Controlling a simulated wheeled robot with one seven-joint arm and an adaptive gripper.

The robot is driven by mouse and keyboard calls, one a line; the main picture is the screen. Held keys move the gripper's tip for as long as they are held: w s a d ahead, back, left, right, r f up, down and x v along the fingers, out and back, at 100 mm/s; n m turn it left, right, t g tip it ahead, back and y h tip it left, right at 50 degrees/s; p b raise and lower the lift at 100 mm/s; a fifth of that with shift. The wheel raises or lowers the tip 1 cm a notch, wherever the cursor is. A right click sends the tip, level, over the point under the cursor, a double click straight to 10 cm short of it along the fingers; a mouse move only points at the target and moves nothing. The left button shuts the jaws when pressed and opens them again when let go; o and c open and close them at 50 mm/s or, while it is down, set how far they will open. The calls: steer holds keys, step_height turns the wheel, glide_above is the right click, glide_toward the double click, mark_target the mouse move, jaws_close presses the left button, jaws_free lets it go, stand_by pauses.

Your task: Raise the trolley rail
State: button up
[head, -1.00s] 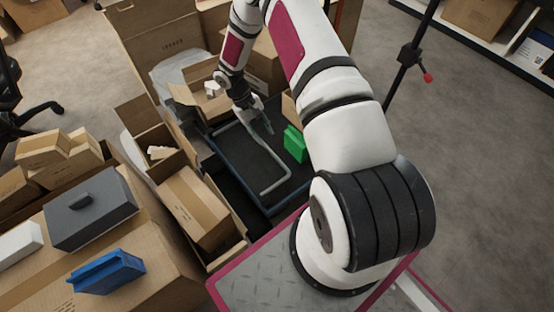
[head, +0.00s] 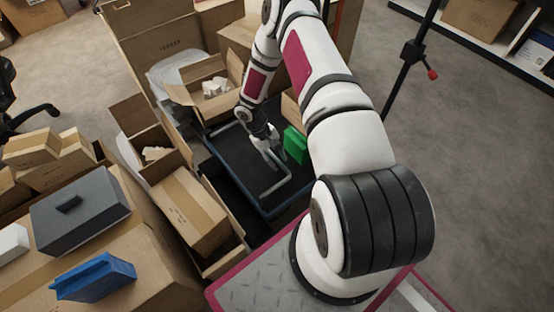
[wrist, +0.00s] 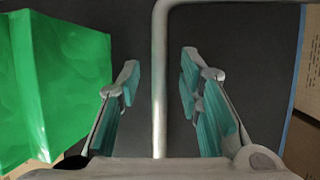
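The trolley (head: 258,212) is a low platform with a dark deck and a blue edge, among the cartons. Its rail (head: 275,188) is a bent grey tube lying low over the deck; my arm and gripper hide part of it. My gripper (head: 268,152) is over the deck at the rail. In the wrist view the gripper (wrist: 160,75) is open, its teal-padded fingers on either side of the rail (wrist: 160,110), with gaps on both sides. The rail runs up between them and bends right at the top.
A green block (head: 295,145) stands on the deck close to my gripper; it fills the left of the wrist view (wrist: 65,85). Open cartons (head: 190,212) crowd the trolley's left and far sides. A black stand (head: 408,55) rises at right. Floor at right is clear.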

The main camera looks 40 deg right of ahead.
jaws_close()
steer(key=shift+r, duration=0.15)
